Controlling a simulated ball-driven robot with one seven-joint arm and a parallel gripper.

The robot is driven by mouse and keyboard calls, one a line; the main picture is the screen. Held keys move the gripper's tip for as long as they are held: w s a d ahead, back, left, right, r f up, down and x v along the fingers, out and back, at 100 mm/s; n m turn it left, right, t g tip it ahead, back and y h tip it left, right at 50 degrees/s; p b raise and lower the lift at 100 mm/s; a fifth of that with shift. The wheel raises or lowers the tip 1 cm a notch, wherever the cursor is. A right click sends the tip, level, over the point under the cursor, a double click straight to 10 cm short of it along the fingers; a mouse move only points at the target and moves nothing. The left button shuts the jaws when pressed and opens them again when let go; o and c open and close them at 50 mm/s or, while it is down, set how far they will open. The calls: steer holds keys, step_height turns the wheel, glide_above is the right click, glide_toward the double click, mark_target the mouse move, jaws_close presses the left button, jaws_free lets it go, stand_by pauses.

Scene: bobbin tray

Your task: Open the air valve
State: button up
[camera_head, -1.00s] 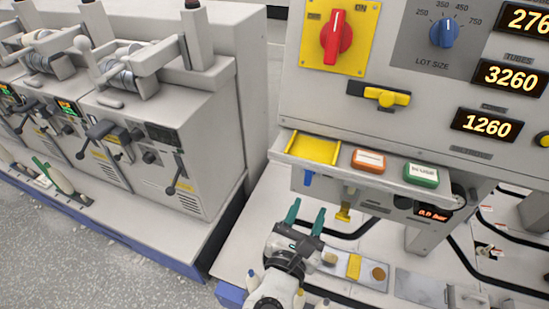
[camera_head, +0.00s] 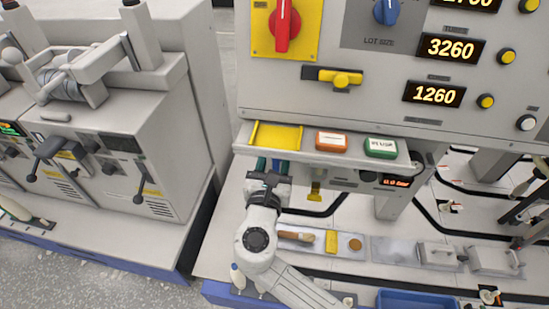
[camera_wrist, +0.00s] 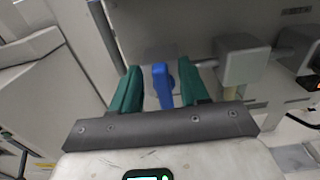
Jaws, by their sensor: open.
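The air valve's blue lever handle (camera_wrist: 162,84) hangs under the front shelf of the control cabinet. In the wrist view it stands upright between the two green fingers of my gripper (camera_wrist: 160,88). There is a gap on both sides, slightly smaller on the right. My gripper (camera_head: 273,166) is open and reaches in under the yellow tray at the left of the shelf. In the head view the gripper largely hides the lever. A small red-digit pressure display (camera_head: 396,181) sits under the shelf at right; its digits are too small to read surely.
A yellow tray (camera_head: 254,136), an orange button (camera_head: 332,141) and a green button (camera_head: 381,147) are on the shelf above. A yellow fitting (camera_head: 315,193) hangs right of my gripper; a grey block (camera_wrist: 242,62) is close right. A brush (camera_head: 297,237) lies on the bench below.

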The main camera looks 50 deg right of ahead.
steer(key=shift+d, duration=0.1)
steer(key=shift+c, duration=0.4)
jaws_close()
